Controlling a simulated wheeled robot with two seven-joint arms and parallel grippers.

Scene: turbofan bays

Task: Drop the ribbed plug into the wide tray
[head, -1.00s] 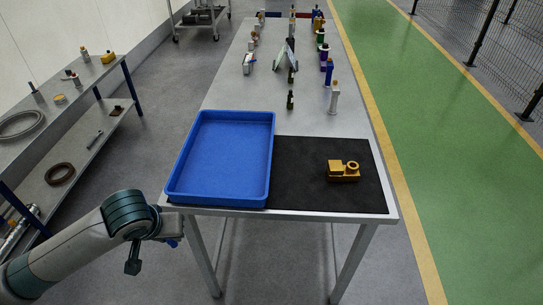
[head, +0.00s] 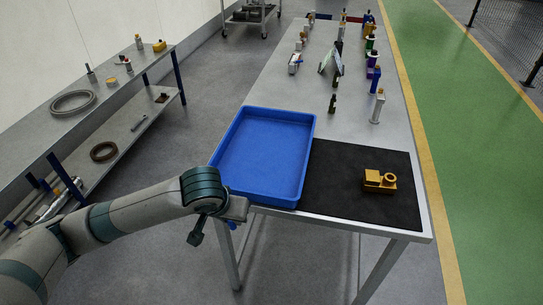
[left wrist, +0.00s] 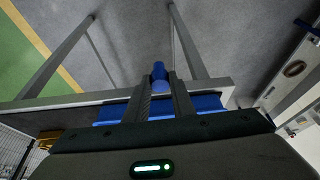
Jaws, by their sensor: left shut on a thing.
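My left gripper (head: 240,212) is at the near edge of the table, just in front of the near left part of the wide blue tray (head: 309,160). It is shut on a small blue plug (left wrist: 158,72), which shows between the two fingers (left wrist: 164,92) in the left wrist view. In the head view only a bit of the plug (head: 232,225) shows below the gripper, outside the tray. I cannot make out ribs on it. The tray is empty, and its blue wall (left wrist: 207,103) also shows behind the fingers. My right gripper is not in view.
A yellow part (head: 379,181) lies on the black mat (head: 335,195) right of the tray. Several small bottles and parts stand farther back on the table (head: 350,125). A shelf bench (head: 100,100) with rings and fittings stands at the left.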

